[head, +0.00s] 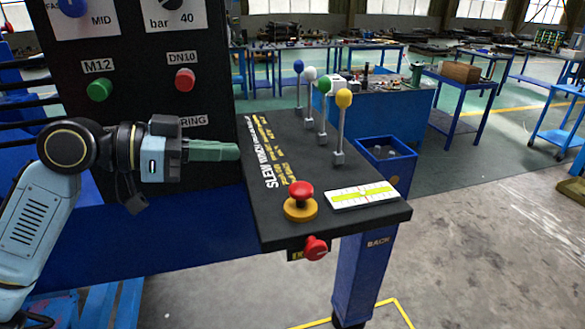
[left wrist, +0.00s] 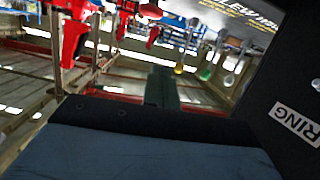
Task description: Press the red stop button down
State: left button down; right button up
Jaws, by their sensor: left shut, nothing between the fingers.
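The red stop button (head: 301,191) is a mushroom head on a yellow round base (head: 300,208), near the front of the black console top (head: 350,222). The red head stands raised above the base. My left gripper (head: 238,151) comes in from the left, its green fingers shut and empty, pointing right. It is up and to the left of the button, apart from it. The shut fingers also show in the left wrist view (left wrist: 162,86); I cannot make out the button there. My right gripper is not in view.
Several levers with blue, white, green and yellow knobs (head: 343,99) stand behind the button. A level gauge (head: 362,195) lies right of it. A red knob (head: 316,247) sticks out of the console's front. A black panel (head: 140,60) with green and red buttons rises behind my left arm.

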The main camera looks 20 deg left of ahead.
pick_arm(q)
jog(key=s+d+r+m, duration=0.1)
jog(key=s, duration=0.1)
jog(key=p, duration=0.3)
send_over(292, 189)
jog(key=a, duration=0.1)
jog(key=f, duration=0.5)
jog(key=shift+s+d+f+g, duration=0.1)
jog(key=shift+s+g, duration=0.1)
jog(key=shift+g, duration=0.2)
jog(key=shift+f, duration=0.45)
jog(key=shift+f+b, duration=1)
jog(key=shift+f, duration=0.05)
